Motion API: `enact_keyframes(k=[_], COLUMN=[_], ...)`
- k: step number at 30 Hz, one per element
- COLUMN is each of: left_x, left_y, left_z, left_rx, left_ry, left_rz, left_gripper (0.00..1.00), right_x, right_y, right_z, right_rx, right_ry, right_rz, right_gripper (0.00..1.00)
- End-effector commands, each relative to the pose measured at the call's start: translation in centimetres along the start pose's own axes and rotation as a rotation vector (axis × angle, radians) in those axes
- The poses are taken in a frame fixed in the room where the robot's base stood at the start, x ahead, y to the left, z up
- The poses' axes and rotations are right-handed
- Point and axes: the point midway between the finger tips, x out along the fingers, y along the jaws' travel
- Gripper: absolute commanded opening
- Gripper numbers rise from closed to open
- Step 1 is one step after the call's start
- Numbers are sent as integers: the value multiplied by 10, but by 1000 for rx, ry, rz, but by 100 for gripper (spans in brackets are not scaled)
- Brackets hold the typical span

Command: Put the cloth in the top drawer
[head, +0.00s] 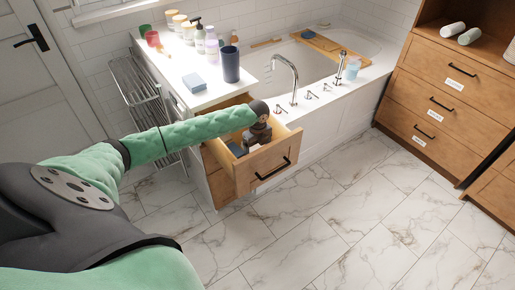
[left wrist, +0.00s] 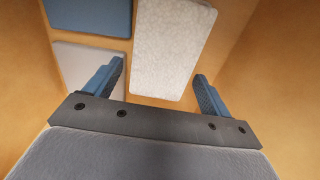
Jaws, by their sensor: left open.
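My left gripper (head: 258,130) reaches down into an open wooden drawer (head: 247,177) under the white counter. In the left wrist view, its two blue fingers (left wrist: 153,86) are apart with nothing between their tips. A pale, flat, textured piece, like a folded cloth (left wrist: 172,45), lies on the drawer floor just ahead of the fingers. A blue flat piece (left wrist: 88,14) and a light grey one (left wrist: 90,68) lie left of it. I cannot tell which is the task's cloth. My right gripper is out of view.
A dark blue cup (head: 231,66) and several bottles and jars stand on the counter. A metal rack (head: 135,90) is at its left, a bathtub (head: 325,65) behind. A wooden chest with labelled, shut drawers (head: 440,100) stands at right. The marble floor (head: 330,225) in front is clear.

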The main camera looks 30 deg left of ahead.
Motion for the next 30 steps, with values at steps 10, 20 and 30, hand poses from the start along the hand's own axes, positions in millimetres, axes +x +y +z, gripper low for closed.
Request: enact_keyframes(k=[10,20,30], left_x=[-34,-95,-122], left_y=[-1,-1,0], left_z=[1,0,0], left_rx=[1,0,0], left_ry=[-2,-1,1], left_rz=[-4,-2,0], left_gripper=[83,83,83], right_x=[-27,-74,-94], right_y=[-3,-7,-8], right_z=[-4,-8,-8], right_rx=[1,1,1], right_ry=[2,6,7], right_rz=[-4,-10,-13], right_gripper=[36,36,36])
